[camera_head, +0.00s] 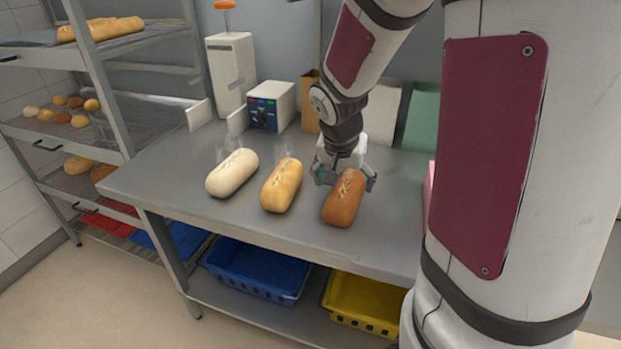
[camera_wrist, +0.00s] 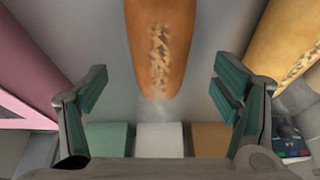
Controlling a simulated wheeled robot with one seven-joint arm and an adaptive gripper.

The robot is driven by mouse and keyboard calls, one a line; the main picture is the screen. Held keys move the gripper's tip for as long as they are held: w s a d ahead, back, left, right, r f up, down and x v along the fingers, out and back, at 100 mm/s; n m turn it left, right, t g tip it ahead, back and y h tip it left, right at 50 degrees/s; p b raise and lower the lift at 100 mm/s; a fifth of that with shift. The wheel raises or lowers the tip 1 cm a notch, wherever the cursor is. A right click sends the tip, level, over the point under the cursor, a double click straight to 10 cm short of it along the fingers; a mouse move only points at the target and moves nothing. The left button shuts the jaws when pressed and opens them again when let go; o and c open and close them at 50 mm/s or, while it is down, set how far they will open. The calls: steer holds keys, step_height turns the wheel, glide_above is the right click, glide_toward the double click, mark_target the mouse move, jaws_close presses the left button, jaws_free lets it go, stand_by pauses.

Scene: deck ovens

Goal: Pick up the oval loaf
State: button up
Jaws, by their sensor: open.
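Three elongated, rounded loaves lie in a row on the steel table (camera_head: 165,170): a pale one (camera_head: 232,173) at left, a golden one (camera_head: 281,187) in the middle and a brown one (camera_head: 342,207) at right. I cannot tell from shape alone which is called oval. My gripper (camera_head: 345,181) is open at the far end of the brown loaf, its fingers spread to either side. In the wrist view the brown loaf (camera_wrist: 160,45) reaches in from the top, centred between the open fingers (camera_wrist: 160,95). The golden loaf (camera_wrist: 288,45) is outside the finger on the right.
Behind stand a white dispenser (camera_head: 231,75), a control box (camera_head: 268,107) and upright white (camera_head: 381,112) and green (camera_head: 421,118) panels. A pink object (camera_head: 430,185) is at right. Blue (camera_head: 255,272) and yellow (camera_head: 365,303) crates sit below. A bread rack (camera_head: 100,80) stands left.

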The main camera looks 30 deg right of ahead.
mark_target(345, 187)
steer(key=shift+x, duration=3.1)
steer(key=c, duration=1.4)
steer(key=shift+r, duration=0.15)
